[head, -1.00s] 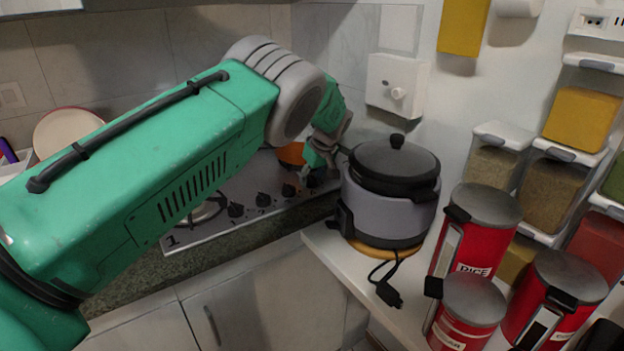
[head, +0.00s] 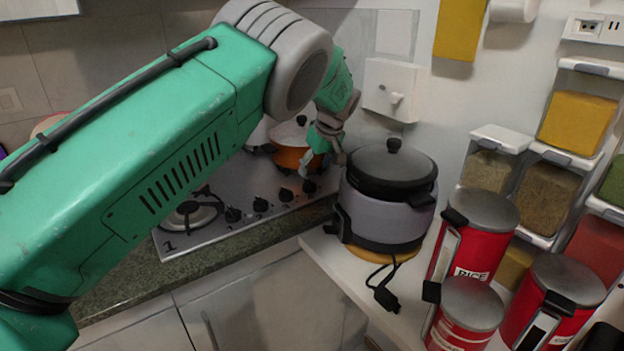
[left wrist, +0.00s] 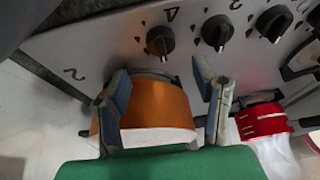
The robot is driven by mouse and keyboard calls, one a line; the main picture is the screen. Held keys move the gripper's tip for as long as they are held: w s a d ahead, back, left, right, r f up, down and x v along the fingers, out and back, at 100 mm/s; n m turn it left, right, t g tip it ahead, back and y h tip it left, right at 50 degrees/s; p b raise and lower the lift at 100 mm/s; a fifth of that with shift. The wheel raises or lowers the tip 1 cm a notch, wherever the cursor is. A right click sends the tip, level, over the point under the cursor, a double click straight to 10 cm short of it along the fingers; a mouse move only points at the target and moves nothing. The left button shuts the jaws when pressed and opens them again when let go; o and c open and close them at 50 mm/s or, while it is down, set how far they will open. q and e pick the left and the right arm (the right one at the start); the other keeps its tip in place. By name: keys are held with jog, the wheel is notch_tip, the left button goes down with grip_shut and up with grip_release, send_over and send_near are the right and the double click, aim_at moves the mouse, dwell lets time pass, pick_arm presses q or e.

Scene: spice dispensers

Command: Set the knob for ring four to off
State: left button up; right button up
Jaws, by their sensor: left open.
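Several black knobs line the hob's front edge in the head view. The rightmost knob (head: 309,186) also shows in the left wrist view (left wrist: 160,40), beside a printed mark that looks like a 4. I cannot tell its exact setting. My left gripper (head: 326,150) is open above the hob's right end, behind that knob and apart from it. In the left wrist view its two fingers (left wrist: 167,98) are spread, empty, with an orange pot (left wrist: 160,108) showing between and beyond them. My right gripper is not in view.
The orange pot (head: 290,158) stands on the hob (head: 215,240) next to my left gripper. A grey cooker (head: 385,205) with a black lid stands close on the right, on a white counter. Red canisters (head: 470,240) stand further right. A red pot (left wrist: 262,121) shows in the left wrist view.

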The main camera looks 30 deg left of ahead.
pick_arm(q)
jog(key=v, duration=0.5)
jog(key=shift+d, duration=0.2)
dwell(0.3)
